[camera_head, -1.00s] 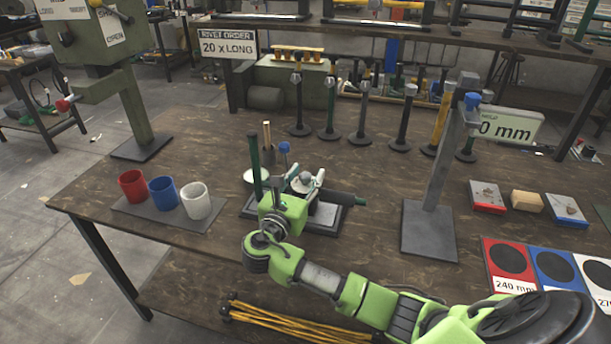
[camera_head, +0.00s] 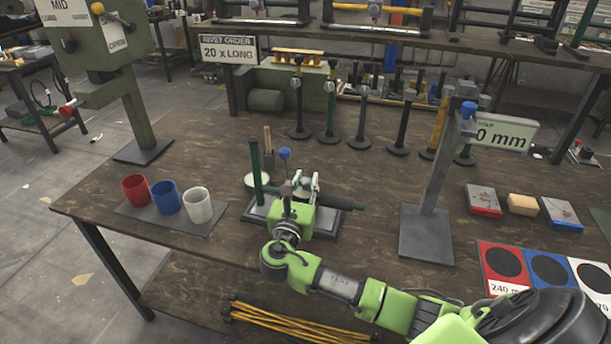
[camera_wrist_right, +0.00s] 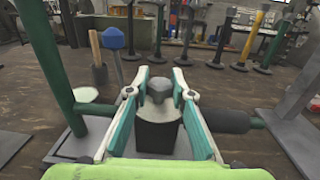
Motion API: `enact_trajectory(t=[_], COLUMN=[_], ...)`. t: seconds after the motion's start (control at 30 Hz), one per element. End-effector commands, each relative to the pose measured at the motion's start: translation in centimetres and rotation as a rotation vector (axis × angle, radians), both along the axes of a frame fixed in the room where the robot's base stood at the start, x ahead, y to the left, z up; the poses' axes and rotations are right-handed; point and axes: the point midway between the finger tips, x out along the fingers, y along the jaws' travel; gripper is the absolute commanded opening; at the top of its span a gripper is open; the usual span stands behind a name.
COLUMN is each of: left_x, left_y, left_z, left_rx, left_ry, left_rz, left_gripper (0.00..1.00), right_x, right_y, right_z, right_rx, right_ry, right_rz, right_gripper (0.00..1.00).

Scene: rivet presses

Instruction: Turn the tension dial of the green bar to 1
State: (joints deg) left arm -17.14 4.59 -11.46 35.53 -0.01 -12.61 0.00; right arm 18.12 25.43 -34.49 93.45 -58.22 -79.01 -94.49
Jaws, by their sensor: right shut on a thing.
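A press fixture stands on a grey base plate (camera_head: 262,212) on the table. It has an upright green bar (camera_head: 256,170), also at the left of the right wrist view (camera_wrist_right: 48,55). A dark cylinder with a green tip (camera_head: 340,203) lies across it; it also shows in the right wrist view (camera_wrist_right: 228,122). My right gripper (camera_head: 300,183) is over the fixture. In the right wrist view its fingers (camera_wrist_right: 160,92) are closed on a grey faceted dial knob (camera_wrist_right: 159,90) above a dark block (camera_wrist_right: 157,135). No dial numbers are readable. My left gripper is out of view.
A blue-topped rod (camera_head: 285,155) and a wooden-handled tool (camera_head: 268,140) stand close to the fixture. Red (camera_head: 135,190), blue (camera_head: 166,196) and white (camera_head: 197,205) cups are at left. A grey stand (camera_head: 427,240) is at right. Several upright posts line the back.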

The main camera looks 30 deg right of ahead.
Motion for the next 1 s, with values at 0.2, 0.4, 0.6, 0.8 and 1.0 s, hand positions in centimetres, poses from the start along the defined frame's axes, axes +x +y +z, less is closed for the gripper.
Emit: enact_trajectory(t=[0.2,0.4,0.6,0.8,1.0], left_x=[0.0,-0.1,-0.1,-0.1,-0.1], left_y=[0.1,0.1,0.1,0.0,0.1], left_z=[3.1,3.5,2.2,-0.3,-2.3], left_rx=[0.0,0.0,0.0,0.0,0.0], left_ry=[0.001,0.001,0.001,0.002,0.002], left_rz=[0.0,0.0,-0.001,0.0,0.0], left_gripper=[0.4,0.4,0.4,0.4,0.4], right_x=[-0.2,-0.2,-0.1,-0.1,0.0], right_y=[-0.2,-0.2,-0.2,-0.1,0.0], right_z=[0.4,0.0,-0.5,-0.7,-0.5], right_rx=[-0.005,-0.005,-0.005,-0.005,-0.003], right_ry=[0.008,0.007,0.005,0.005,0.003], right_rz=[0.187,0.378,0.559,0.709,0.81], right_gripper=[0.0,0.0,0.0,0.0,0.0])
